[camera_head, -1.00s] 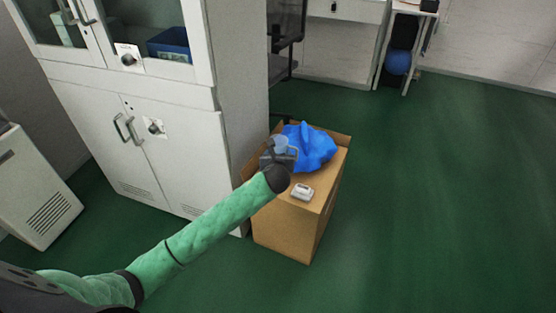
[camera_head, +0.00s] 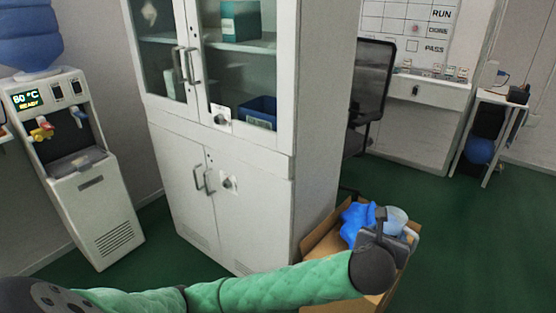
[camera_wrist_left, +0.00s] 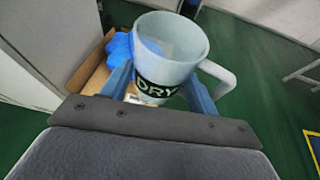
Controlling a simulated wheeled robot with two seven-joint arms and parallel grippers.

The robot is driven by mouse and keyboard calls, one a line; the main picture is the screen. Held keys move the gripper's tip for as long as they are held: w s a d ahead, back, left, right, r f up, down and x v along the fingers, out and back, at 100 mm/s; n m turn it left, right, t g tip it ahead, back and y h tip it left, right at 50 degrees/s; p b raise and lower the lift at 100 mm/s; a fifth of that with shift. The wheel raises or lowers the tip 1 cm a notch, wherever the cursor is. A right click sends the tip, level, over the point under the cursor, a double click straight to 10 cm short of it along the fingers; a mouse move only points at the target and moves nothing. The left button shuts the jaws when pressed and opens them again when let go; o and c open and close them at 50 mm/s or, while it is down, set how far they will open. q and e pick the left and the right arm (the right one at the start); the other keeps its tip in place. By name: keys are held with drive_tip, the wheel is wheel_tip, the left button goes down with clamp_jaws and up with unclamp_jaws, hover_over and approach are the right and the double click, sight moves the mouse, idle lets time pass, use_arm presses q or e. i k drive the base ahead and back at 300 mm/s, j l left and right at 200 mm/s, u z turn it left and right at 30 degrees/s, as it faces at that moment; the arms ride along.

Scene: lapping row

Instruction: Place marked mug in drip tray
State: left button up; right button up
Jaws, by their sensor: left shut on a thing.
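My left gripper (camera_head: 383,226) is shut on a pale blue-white mug (camera_head: 396,217), held above the open cardboard box. In the left wrist view the mug (camera_wrist_left: 172,50) stands nearly upright between the two blue fingers, with a dark "DRY" label on its side and its handle to the right. The drip tray (camera_head: 78,163) is the recess at the front of the water dispenser (camera_head: 112,212), at the far left of the head view, well away from the gripper. It looks empty. My right gripper is not seen.
A white cabinet (camera_head: 262,189) stands between the dispenser and the box. The cardboard box (camera_head: 322,228) holds a crumpled blue bag (camera_head: 353,219). A black chair (camera_head: 372,85) is behind the cabinet. Green floor (camera_head: 475,240) is free at the right.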

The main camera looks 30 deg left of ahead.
sight(78, 161)
drive_tip(key=j+u, duration=0.15)
drive_tip(key=u, duration=0.35)
drive_tip(key=i+j+u, duration=0.1)
drive_tip(key=u, duration=0.85)
drive_tip(key=i+j, duration=0.05)
drive_tip(key=i, duration=0.05)
